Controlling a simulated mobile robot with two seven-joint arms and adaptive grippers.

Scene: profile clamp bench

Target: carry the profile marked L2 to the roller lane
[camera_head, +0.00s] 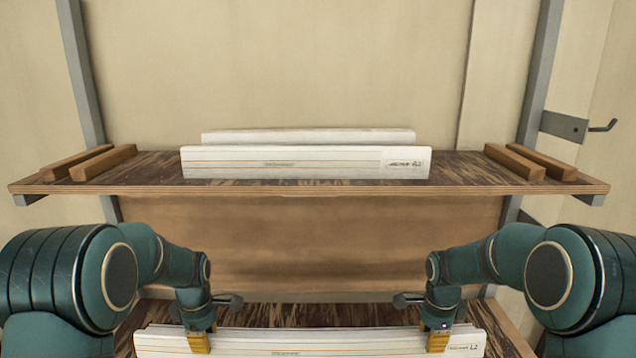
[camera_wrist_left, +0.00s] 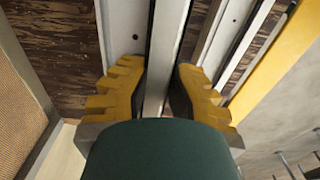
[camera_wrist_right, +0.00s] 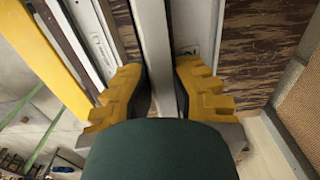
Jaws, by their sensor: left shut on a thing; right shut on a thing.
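The white profile marked L2 (camera_head: 320,343) lies lengthwise across the bottom of the head view, its lower part cut off by the picture edge. My left gripper (camera_head: 199,342) is shut on it left of its middle. My right gripper (camera_head: 438,341) is shut on it near its right end, beside the L2 mark. In the left wrist view, the profile's narrow edge (camera_wrist_left: 164,50) runs between the yellow fingers (camera_wrist_left: 157,90). The right wrist view shows the same edge (camera_wrist_right: 154,50) between the fingers (camera_wrist_right: 163,90). I cannot identify the roller lane.
A brown upper shelf (camera_head: 120,180) carries a front white profile (camera_head: 260,163) with a hard-to-read mark, another white profile (camera_head: 305,137) behind it, and wooden bars at both ends. A lower brown board (camera_head: 320,315) lies behind the held profile. A hook (camera_head: 600,126) projects at right.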

